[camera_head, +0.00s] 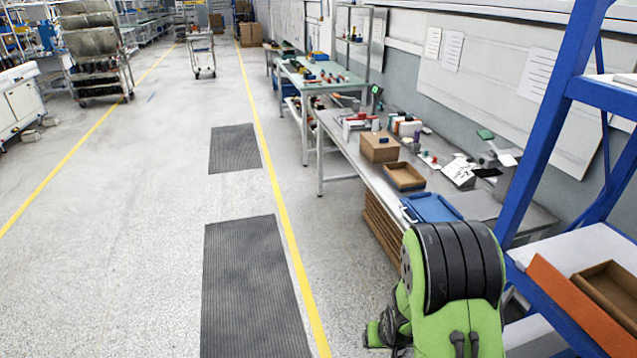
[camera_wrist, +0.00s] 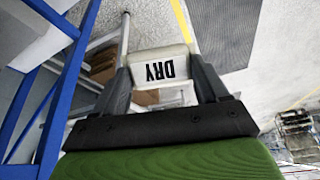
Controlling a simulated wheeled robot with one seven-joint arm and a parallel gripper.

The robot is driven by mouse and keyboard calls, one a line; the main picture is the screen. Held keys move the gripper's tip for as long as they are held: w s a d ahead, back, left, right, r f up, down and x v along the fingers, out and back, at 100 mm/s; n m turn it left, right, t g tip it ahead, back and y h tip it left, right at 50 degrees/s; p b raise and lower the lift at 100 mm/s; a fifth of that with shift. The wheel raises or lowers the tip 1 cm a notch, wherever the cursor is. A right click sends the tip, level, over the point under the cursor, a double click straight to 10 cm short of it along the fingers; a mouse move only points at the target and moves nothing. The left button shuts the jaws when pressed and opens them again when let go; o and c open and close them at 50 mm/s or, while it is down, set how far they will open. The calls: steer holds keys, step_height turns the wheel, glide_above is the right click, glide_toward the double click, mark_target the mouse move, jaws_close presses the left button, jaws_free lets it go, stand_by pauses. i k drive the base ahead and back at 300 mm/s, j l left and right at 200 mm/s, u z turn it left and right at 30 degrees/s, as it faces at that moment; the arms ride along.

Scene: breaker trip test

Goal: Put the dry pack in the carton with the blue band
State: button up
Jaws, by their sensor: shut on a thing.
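The dry pack (camera_wrist: 158,66) is a pale block with "DRY" printed on it, upside down in the wrist view. My gripper (camera_wrist: 163,80) is shut on it, one dark finger on each side. The pack is held above the floor in that view. In the head view my green and black arm fills the lower right, and neither gripper nor pack shows. A closed-looking brown carton (camera_head: 380,146) and an open, shallow brown carton (camera_head: 405,177) stand on the workbench. I cannot make out a blue band on either.
The grey workbench (camera_head: 350,150) also holds a blue tray (camera_head: 432,207) and several small items. A blue rack (camera_head: 555,120) with an orange-brown box (camera_head: 580,298) stands close on the right.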

mark_target(403, 179)
steer(key=i+j, duration=0.15)
steer(key=i, duration=0.95)
steer(key=i+j+u, duration=0.15)
steer(key=i, duration=0.9)
steer(key=i+j+z, duration=0.1)
steer(key=i+z, duration=0.25)
steer(key=i, duration=0.15)
steer(key=i+j+z, duration=0.65)
steer(key=i, duration=0.7)
